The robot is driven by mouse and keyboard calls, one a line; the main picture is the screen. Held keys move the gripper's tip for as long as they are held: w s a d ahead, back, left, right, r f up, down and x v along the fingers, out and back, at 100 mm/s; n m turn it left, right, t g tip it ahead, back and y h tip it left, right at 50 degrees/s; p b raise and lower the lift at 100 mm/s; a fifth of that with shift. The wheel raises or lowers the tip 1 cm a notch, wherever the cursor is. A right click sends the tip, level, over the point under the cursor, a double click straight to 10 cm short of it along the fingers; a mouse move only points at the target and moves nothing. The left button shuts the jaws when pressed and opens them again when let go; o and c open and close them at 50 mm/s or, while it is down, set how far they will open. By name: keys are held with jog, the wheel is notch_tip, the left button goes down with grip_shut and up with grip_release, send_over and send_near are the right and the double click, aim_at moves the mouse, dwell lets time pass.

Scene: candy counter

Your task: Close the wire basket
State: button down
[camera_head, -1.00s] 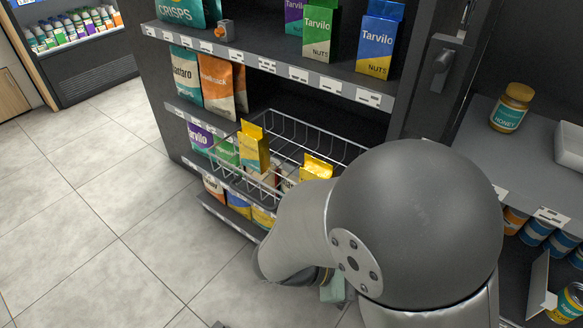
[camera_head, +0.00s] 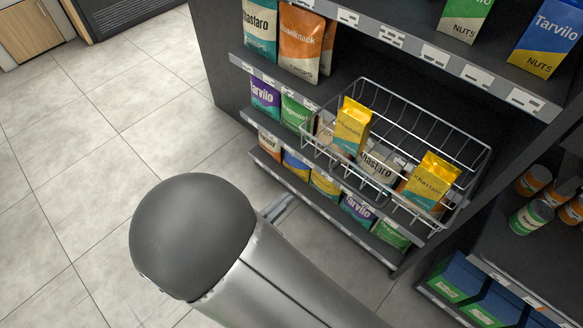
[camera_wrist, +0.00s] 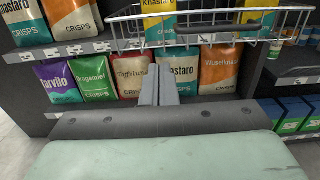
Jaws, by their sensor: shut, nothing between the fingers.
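The wire basket (camera_head: 425,114) sticks out from the shelf unit in the head view, holding yellow bags (camera_head: 352,127) and a pale bag (camera_head: 377,167). Its wire front crosses the top of the wrist view (camera_wrist: 215,12). My gripper (camera_head: 280,205) is left of and below the basket in the head view, in front of the lower shelf. In the wrist view the two fingers (camera_wrist: 160,71) are together and empty, pointing at the bags beneath the basket. They look apart from the basket. My arm hides part of the floor, not the basket.
Crisp bags (camera_head: 265,95) stand on the shelf beside the basket, and more bags (camera_head: 325,183) line the low shelf under it. Jars (camera_head: 531,218) stand on the unit at right. The tiled floor (camera_head: 110,150) at left is clear.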

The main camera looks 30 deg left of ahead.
aim_at(330, 160)
jog(key=w, duration=0.4)
jog(key=w+d, duration=0.1)
jog(key=w, duration=0.4)
jog(key=w+d, duration=0.1)
jog(key=w, duration=0.3)
jog(key=shift+w+d+p, duration=0.15)
jog(key=shift+d+p, duration=0.05)
jog(key=shift+p, duration=0.2)
jog(key=shift+w, duration=0.1)
